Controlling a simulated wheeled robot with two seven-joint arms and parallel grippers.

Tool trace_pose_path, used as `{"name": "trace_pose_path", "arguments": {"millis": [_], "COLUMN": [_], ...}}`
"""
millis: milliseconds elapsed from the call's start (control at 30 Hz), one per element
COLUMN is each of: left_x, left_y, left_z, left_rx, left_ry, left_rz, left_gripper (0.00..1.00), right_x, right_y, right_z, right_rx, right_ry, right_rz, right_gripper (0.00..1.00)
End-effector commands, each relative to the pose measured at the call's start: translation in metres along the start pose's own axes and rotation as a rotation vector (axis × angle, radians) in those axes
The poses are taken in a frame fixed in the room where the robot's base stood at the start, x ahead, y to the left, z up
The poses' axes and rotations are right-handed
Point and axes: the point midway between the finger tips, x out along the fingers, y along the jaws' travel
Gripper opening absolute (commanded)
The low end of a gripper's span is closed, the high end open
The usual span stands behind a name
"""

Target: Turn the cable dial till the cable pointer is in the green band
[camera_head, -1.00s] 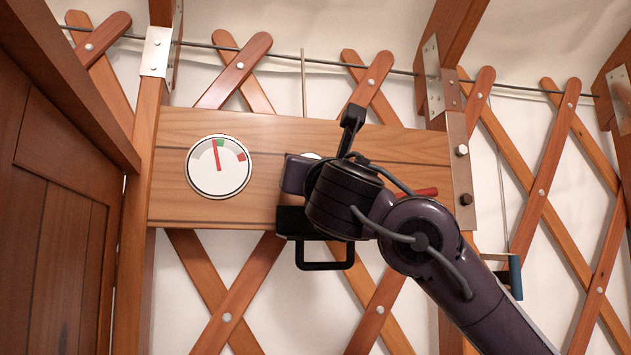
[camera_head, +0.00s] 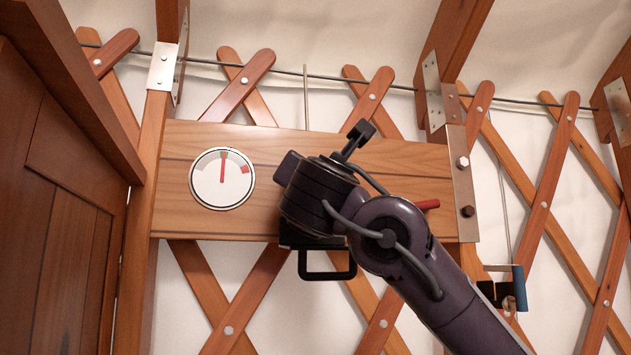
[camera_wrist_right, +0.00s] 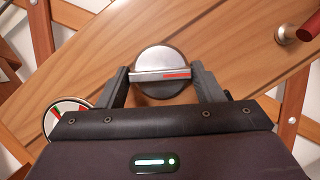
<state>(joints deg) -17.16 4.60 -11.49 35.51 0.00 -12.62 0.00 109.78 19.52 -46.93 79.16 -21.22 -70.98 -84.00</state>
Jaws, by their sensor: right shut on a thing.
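The gauge (camera_head: 222,178) is a round white face on the wooden board, left of my right arm. Its red cable pointer (camera_head: 222,167) stands nearly upright, with its tip at the small green band at the top. A red patch lies to the right on the scale. In the right wrist view, the cable dial (camera_wrist_right: 165,60) is a round grey knob with a raised bar across it, marked red at the right. My right gripper (camera_wrist_right: 164,78) is shut on the dial, one finger on each side. In the head view, my arm hides the dial. My left gripper is out of view.
The wooden board (camera_head: 300,143) spans the lattice wall. A red handle (camera_head: 428,205) sticks out of it, right of the dial. A wooden door (camera_head: 70,190) stands at the left. A blue-ended handle (camera_head: 519,288) hangs at the lower right.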

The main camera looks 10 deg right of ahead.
Motion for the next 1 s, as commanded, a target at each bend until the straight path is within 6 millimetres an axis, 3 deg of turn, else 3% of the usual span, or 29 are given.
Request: {"name": "trace_pose_path", "arguments": {"millis": [167,200,333,667,1000], "left_x": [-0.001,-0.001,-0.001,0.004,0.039], "left_y": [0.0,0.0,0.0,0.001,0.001], "left_z": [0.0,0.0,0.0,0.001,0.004], "left_rx": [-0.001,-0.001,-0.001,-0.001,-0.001], "left_ry": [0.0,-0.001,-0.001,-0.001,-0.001], "left_rz": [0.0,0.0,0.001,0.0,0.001], "left_gripper": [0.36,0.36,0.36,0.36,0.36], "right_x": [0.0,0.0,0.0,-0.004,-0.058], "right_y": [0.001,0.001,0.001,0.0,-0.001], "right_z": [0.006,0.006,0.005,0.0,-0.002], "right_rx": [0.009,0.01,0.007,0.002,0.005], "right_ry": [-0.006,-0.006,-0.005,-0.001,-0.002], "right_rz": [0.004,0.004,0.003,0.004,0.006], "right_gripper": [0.38,0.63,0.8,0.81,0.81]}}
